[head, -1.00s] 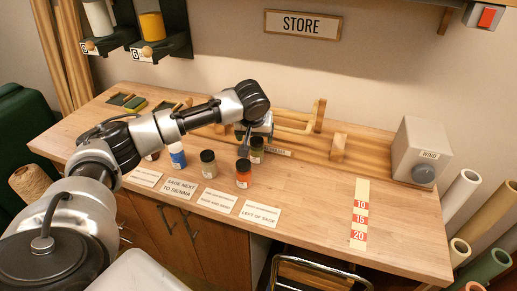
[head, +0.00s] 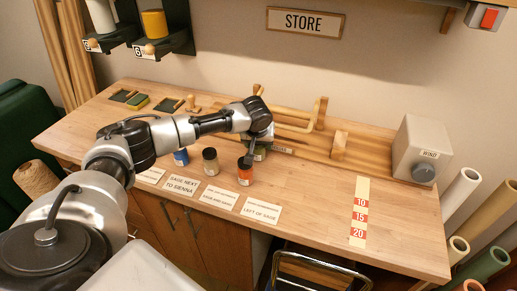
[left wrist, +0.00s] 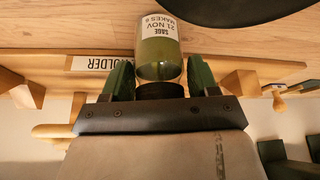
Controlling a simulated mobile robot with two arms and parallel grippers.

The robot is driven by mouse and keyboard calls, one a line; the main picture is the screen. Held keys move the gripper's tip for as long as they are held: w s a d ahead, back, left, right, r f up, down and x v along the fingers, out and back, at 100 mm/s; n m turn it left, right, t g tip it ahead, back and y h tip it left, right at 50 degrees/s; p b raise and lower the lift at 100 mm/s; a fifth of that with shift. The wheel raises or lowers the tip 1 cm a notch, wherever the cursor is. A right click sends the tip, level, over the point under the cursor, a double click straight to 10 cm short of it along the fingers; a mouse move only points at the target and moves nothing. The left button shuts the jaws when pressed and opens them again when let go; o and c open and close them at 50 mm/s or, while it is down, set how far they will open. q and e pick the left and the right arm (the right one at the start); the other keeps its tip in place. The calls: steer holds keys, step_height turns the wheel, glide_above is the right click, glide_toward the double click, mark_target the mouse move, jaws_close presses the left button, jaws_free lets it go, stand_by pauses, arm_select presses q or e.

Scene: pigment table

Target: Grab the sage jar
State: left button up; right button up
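The sage jar (left wrist: 160,58) is a glass jar of green pigment with a white label reading SAGE. In the left wrist view it sits between the two green fingers of my left gripper (left wrist: 160,80), its dark lid toward the palm. A thin gap seems to show on each side, so the fingers look open around it. In the head view my left gripper (head: 253,151) is over the jar's place at the front of the wooden holder and hides most of the jar. My right gripper is in neither view.
An orange jar (head: 244,172) stands just in front of my left gripper. A grey-brown jar (head: 210,162) and a blue jar (head: 180,158) stand to its left. Label cards lie along the front edge. A grey WIND box (head: 418,145) stands at right; the table before it is mostly clear.

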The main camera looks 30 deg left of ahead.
arm_select(q)
steer(key=c, duration=0.6)
steer(key=shift+r, duration=0.1)
